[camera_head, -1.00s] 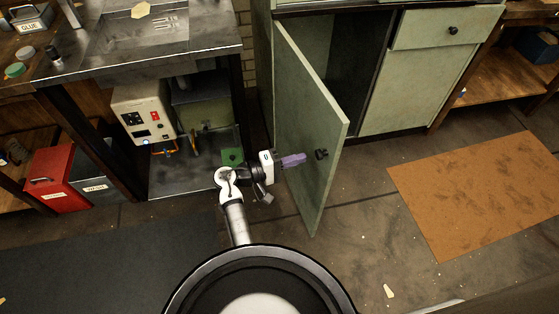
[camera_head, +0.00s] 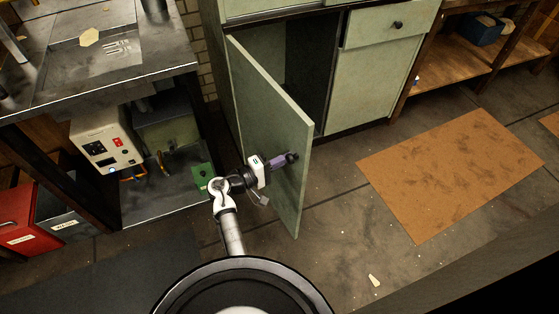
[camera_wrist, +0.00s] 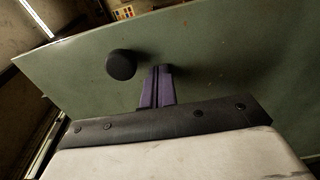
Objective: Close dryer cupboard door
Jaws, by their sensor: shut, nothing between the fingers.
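The cupboard door (camera_head: 262,115) is pale green and stands open, swung out from the green cupboard (camera_head: 371,85). Its dark round knob (camera_head: 292,157) is near the free edge, and the knob also shows in the wrist view (camera_wrist: 121,65). My gripper (camera_head: 285,160) is at the door's face beside the knob. In the wrist view, my gripper's purple fingers (camera_wrist: 157,72) are shut together, with nothing between them. Their tips are close to or against the door panel (camera_wrist: 215,60), right of the knob; I cannot tell if they touch.
A metal workbench (camera_head: 110,65) stands to the left, with a cream control box (camera_head: 105,145) and a green box below. A red box (camera_head: 22,220) is at far left. An orange-brown mat (camera_head: 450,175) lies on the floor to the right. The floor beside the door is mostly clear.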

